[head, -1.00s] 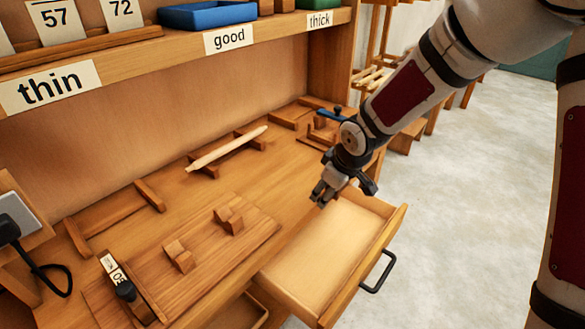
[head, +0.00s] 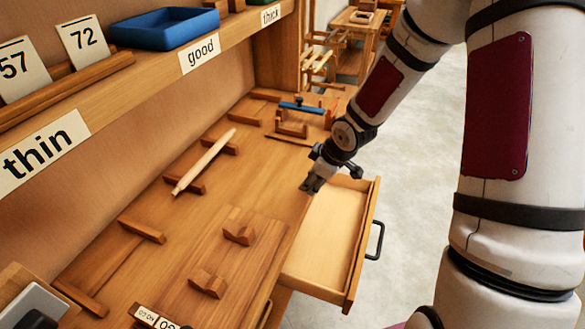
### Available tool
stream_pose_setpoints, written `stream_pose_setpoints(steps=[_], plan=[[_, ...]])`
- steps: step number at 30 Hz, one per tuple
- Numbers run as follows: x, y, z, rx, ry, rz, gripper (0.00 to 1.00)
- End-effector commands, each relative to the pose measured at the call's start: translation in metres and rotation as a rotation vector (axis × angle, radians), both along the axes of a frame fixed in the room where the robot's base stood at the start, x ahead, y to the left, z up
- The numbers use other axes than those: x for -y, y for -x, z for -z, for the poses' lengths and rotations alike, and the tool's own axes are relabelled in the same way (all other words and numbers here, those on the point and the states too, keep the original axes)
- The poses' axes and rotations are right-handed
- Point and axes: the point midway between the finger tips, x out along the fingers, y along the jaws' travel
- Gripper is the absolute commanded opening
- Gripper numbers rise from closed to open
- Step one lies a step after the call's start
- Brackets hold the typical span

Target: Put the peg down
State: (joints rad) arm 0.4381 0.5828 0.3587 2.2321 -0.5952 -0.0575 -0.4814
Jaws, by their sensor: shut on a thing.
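My gripper (head: 311,184) points down above the bench's right edge, by the left side of the open drawer. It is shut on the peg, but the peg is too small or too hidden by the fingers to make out. A long pale turned rod (head: 203,163) lies across two wooden rests on the bench top, left of my gripper and apart from it. A wooden board with two notched blocks (head: 238,233) lies nearer on the bench.
The open drawer (head: 325,235) looks empty and juts out to the right. A blue-topped fixture (head: 301,107) stands at the bench's far end. A shelf with a blue tray (head: 163,28) and labels "thin" (head: 45,146), "good" and "thick" overhangs the back. Bare bench lies between rod and gripper.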

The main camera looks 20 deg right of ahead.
Motion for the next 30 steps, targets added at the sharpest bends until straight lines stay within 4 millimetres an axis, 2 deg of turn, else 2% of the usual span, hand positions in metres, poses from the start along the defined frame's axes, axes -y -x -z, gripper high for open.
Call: stream_pose_setpoints(steps=[1, 6, 12, 20, 25, 30], plan=[[-0.005, -0.013, 0.002, 0.001, -0.001, -0.003, 0.11], [-0.017, -0.051, 0.005, 0.0, -0.002, 0.0, 0.11], [-0.026, -0.081, 0.008, 0.0, -0.001, 0.001, 0.11], [-0.031, -0.096, 0.01, 0.0, -0.002, 0.0, 0.11], [-0.031, -0.094, 0.037, -0.004, 0.0, -0.001, 0.11], [-0.03, -0.094, 0.044, 0.001, 0.0, 0.001, 0.11]])
